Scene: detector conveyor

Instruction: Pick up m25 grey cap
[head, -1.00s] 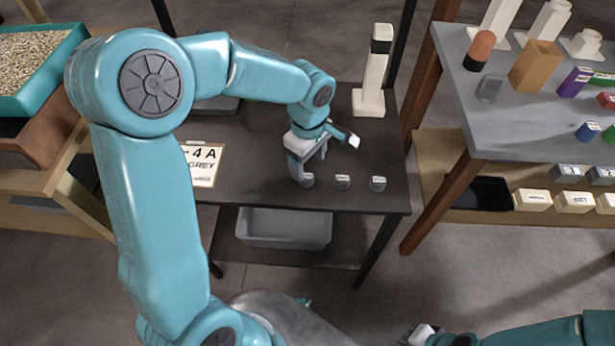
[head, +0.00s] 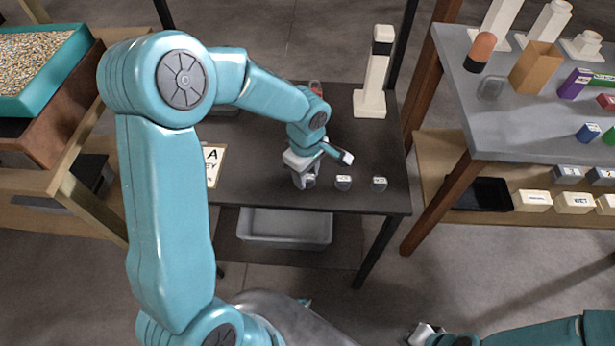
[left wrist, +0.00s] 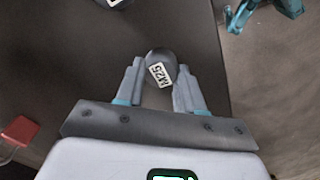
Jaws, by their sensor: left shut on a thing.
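The M25 grey cap (left wrist: 160,69) is a small dark grey round piece with a white label reading M25. In the left wrist view it sits between the two finger tips of my left gripper (left wrist: 158,86), which is shut on it. In the head view my left gripper (head: 303,181) is low at the front of the dark table (head: 260,190), at the left end of a row of caps, and mostly hides the held cap. My right gripper (head: 424,333) is at the bottom edge of the head view, away from the table; its jaws are unclear.
Two more grey caps, one in the middle (head: 343,183) and one at the right (head: 379,184), stand beside the gripper. A white post (head: 373,75) stands at the table's back right. A sign (head: 214,165) lies left, partly behind my arm. A grey bin (head: 285,228) is below.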

